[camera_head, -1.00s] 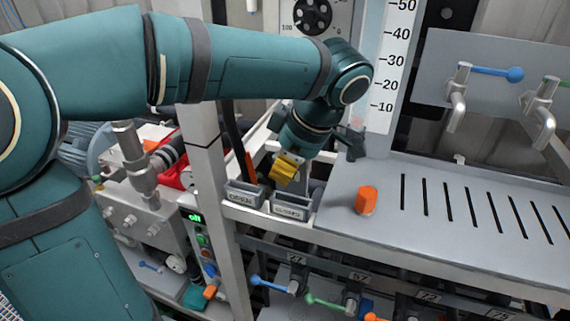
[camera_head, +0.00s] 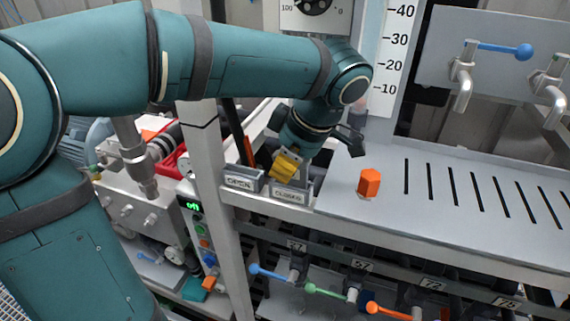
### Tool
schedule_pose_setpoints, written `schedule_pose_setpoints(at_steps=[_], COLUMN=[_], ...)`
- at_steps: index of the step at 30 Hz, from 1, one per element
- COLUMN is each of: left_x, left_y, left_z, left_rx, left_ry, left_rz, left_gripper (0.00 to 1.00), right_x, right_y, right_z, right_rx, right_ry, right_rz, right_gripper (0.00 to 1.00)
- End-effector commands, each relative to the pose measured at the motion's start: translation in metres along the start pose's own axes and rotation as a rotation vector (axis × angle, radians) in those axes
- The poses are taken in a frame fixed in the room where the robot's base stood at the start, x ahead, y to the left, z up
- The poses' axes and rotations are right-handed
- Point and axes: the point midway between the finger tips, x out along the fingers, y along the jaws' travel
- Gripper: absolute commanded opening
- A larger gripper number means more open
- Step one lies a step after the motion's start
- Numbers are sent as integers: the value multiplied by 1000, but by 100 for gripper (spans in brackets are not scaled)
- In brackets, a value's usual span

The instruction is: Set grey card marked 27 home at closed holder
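My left gripper (camera_head: 286,163) points down over the small grey holder labelled CLOSED (camera_head: 289,195), at the front edge of the bench. A yellow piece shows at its tip, just above or in the mouth of this holder; I cannot tell which. Whether the yellow piece is part of my gripper or something held is unclear, and the finger gap is hidden. The holder labelled OPEN (camera_head: 240,183) stands beside it on the left. I cannot make out a grey card marked 27. A label 27 (camera_head: 297,246) shows on the rail below. My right gripper is not in view.
An orange hexagonal knob (camera_head: 369,183) stands right of the holders, before a slotted grey surface (camera_head: 470,210). Blue (camera_head: 268,272), green (camera_head: 325,291) and orange (camera_head: 388,310) valve handles lie below. A white post (camera_head: 212,170) rises left of the holders.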

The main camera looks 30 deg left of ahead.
Motion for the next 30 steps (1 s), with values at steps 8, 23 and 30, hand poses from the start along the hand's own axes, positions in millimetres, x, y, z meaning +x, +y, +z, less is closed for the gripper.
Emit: schedule_pose_setpoints(at_steps=[8,23,30], left_x=[1,3,3], left_y=[0,0,0], left_z=[0,1,1], left_rx=[0,0,0], left_ry=[0,0,0], left_rz=[0,0,0], left_gripper=[0,13,45], right_x=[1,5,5], right_y=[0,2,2], right_z=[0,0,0], right_rx=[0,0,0], right_ry=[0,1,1], right_rz=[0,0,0], right_gripper=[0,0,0])
